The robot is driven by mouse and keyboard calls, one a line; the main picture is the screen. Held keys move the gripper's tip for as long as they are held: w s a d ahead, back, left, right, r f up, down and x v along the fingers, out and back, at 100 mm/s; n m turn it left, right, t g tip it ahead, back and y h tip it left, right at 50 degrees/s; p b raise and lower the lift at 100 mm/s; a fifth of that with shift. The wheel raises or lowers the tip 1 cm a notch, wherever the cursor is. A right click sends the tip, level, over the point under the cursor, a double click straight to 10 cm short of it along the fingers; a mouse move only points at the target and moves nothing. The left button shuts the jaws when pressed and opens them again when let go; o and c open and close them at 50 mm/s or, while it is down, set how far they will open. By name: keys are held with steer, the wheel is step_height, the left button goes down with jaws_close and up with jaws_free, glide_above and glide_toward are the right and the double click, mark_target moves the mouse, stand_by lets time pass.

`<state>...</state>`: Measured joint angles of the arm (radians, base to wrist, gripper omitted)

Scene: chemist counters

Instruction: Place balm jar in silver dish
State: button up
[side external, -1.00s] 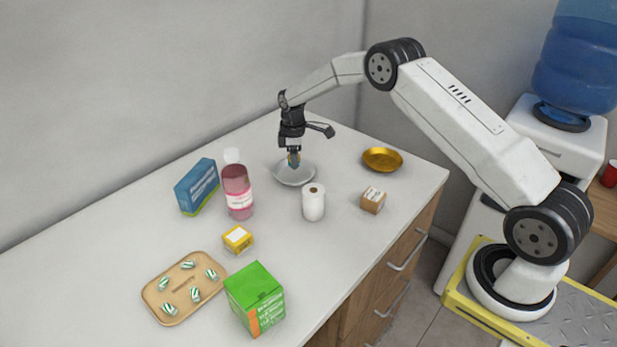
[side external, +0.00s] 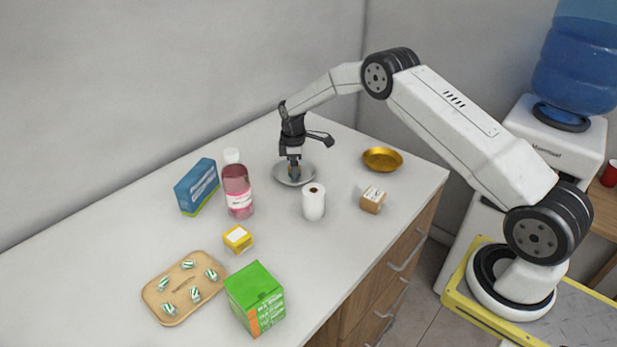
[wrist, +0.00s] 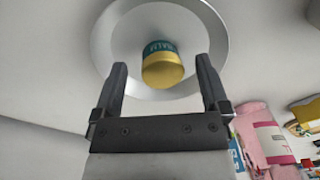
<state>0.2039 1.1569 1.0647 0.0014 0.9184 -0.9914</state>
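The balm jar (wrist: 163,71), with a gold lid and a teal label band, sits in the silver dish (wrist: 212,24) in the wrist view. Its lid faces the camera. In the side view the silver dish (side external: 281,179) stands at the back of the counter, and the jar is mostly hidden by the fingers. My gripper (side external: 294,172) points down into the dish. In the wrist view my gripper (wrist: 162,62) has its two fingers spread, one on each side of the jar, with a visible gap on both sides.
A white roll-like jar (side external: 313,203) stands just in front of the dish, and a pink bottle (side external: 237,190) to its left. A gold dish (side external: 382,159) and a small cardboard box (side external: 372,200) are to the right. Boxes and a tan tray (side external: 183,308) lie front left.

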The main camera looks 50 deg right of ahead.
steer(key=shift+r, duration=0.15)
stand_by(0.5)
steer(key=shift+r, duration=3.4)
steer(key=shift+s+a+r, duration=0.35)
steer(key=shift+a, duration=0.05)
steer(key=s+a+r+m, duration=0.1)
steer(key=s+a, duration=0.1)
steer(key=s, duration=0.1)
steer(key=s+a+r+m+t, duration=0.1)
steer(key=s+a+r+m, duration=0.1)
steer(key=s, duration=0.2)
steer(key=s+a+r+m, duration=0.1)
steer(key=s+a+r, duration=0.1)
steer(key=s, duration=0.2)
steer(key=shift+s+a+r+m, duration=0.15)
steer(key=shift+a+r+m, duration=0.05)
steer(key=shift+a+m, duration=0.15)
steer(key=s+a+m, duration=0.2)
steer(key=s, duration=0.7)
steer(key=s+a+m+t, duration=0.1)
steer(key=s+a+m, duration=0.1)
steer(key=s, duration=0.7)
steer(key=shift+a+t, duration=0.25)
steer(key=shift+t, duration=0.05)
